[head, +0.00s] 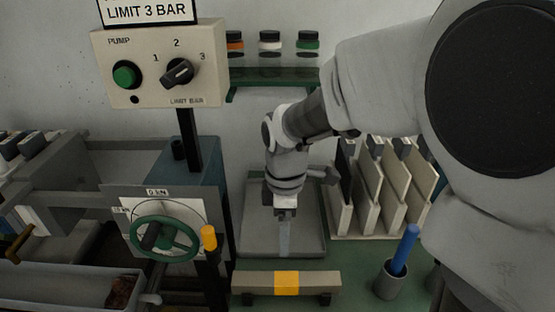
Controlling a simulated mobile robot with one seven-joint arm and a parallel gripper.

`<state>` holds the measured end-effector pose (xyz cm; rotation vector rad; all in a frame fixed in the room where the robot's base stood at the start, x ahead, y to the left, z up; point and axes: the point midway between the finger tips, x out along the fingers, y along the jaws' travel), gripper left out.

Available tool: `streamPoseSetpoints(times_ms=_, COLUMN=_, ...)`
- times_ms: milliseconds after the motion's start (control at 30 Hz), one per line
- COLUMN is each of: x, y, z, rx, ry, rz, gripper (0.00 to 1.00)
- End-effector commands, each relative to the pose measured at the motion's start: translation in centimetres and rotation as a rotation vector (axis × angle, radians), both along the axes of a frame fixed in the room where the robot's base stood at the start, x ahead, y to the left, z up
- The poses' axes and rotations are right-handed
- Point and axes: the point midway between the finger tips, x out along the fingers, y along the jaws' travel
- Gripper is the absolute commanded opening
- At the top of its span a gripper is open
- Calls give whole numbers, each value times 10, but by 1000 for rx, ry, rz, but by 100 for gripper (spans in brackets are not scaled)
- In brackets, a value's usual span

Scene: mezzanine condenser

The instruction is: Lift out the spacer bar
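A beige bar with a yellow band (250,284) lies level across two dark supports at the front of the green bench. It may be the spacer bar; no label on it shows. My gripper (285,214) points down over a grey tray (258,243), behind the bar and apart from it. A pale, narrow strip (285,240) shows just below the fingers. I cannot tell whether the gripper holds it or whether it lies in the tray. The fingers are too small to tell if they are open or shut.
A green handwheel (163,239) and a yellow-topped lever (209,238) stand left of the tray. A pump control box (160,68) is above. Upright plates in a rack (385,185) and a grey cup (389,281) with a blue-handled tool (405,248) are right.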

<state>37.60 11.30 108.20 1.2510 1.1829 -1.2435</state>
Motion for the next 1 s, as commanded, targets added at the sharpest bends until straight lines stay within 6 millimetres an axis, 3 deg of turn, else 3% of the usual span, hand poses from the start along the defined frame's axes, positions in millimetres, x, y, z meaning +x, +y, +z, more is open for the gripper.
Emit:
streamPoseSetpoints(times_ms=167, x=0, y=2, z=-25, rx=-5, ry=9, rz=22, gripper=88)
streamPoseSetpoints(times_ms=533, x=-1, y=0, z=-103, rx=-5, ry=9, rz=20, gripper=88)
streamPoseSetpoints(times_ms=867, x=-1, y=-2, z=-130, rx=-4, ry=6, rz=17, gripper=88)
streamPoseSetpoints(times_ms=1000, x=-6, y=-8, z=-151, rx=-5, ry=8, rz=18, gripper=88)
